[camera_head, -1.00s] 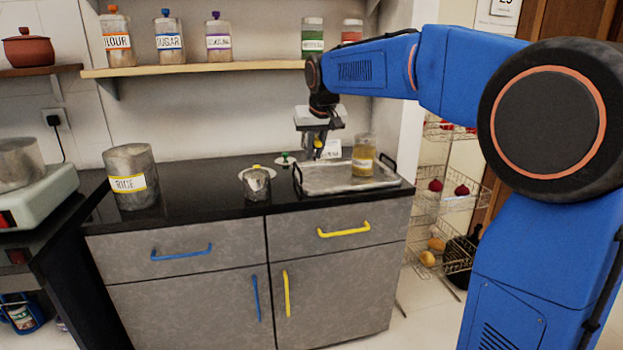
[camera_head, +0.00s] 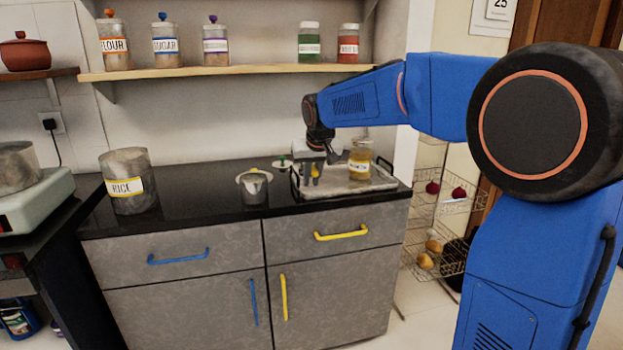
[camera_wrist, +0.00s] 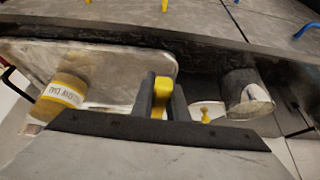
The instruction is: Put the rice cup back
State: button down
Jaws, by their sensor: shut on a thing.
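My gripper (camera_head: 315,172) is low over the left part of the metal tray (camera_head: 345,188), shut on a yellow piece (camera_wrist: 160,86) that shows between its fingers in the wrist view. The yellow piece may be a cup's handle; what hangs below is hidden, so I cannot tell if it touches the tray. The grey RICE canister (camera_head: 127,180) stands open at the left of the black counter. A lid with a yellow knob (camera_wrist: 206,116) lies behind the small metal pot (camera_head: 255,190).
A jar with yellow contents (camera_head: 360,160) stands on the tray, right of my gripper. A lid with a green knob (camera_head: 283,163) lies behind. Labelled jars stand on the shelf (camera_head: 200,74) above. The counter between canister and metal pot is clear.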

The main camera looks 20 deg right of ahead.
jog(key=shift+f, duration=0.45)
jog(key=c, duration=1.7)
grip_release()
jog(key=shift+c, duration=0.2)
